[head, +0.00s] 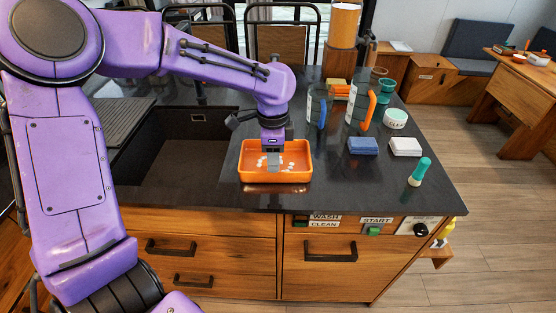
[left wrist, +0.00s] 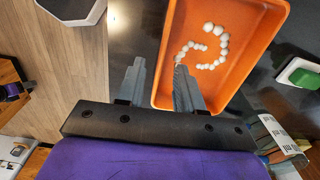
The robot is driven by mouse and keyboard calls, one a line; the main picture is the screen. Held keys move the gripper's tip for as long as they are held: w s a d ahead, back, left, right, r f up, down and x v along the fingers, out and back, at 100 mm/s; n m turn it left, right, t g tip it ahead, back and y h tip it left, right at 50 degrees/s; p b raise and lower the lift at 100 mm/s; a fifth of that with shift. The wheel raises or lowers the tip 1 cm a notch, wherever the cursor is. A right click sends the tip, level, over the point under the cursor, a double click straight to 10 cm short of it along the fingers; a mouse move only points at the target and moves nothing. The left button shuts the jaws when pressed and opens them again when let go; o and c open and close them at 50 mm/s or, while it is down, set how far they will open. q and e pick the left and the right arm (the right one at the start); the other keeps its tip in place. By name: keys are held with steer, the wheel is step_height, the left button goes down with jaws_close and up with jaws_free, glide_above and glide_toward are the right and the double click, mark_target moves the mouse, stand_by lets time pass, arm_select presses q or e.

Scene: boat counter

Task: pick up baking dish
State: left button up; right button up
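The orange rectangular baking dish (head: 275,178) stands on the dark counter right of the sink, with several small white pieces inside. It also shows in the left wrist view (left wrist: 241,48), filling much of the upper right. My left gripper (head: 273,162) points down over the dish. In the left wrist view its two grey fingers (left wrist: 160,85) are apart. One finger overlaps the dish interior and the other is outside its side wall, so the wall appears between them. Whether they touch the wall cannot be told. My right gripper is not in view.
Right of the dish are a blue block (head: 362,146), a white block (head: 405,147) and a teal-handled brush (head: 420,172). Two jugs with blue (head: 323,112) and orange (head: 367,110) handles stand behind. The open sink (head: 180,160) is left of the dish.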

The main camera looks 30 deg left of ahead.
arm_select(q)
steer(key=shift+s+f, duration=0.1)
steer(key=shift+f, duration=0.4)
steer(key=f, duration=0.4)
steer(key=shift+w+f+p, duration=0.3)
steer(key=shift+w+p, duration=0.1)
steer(key=shift+f, duration=0.4)
steer(key=shift+s+d+r, duration=0.1)
jaws_close()
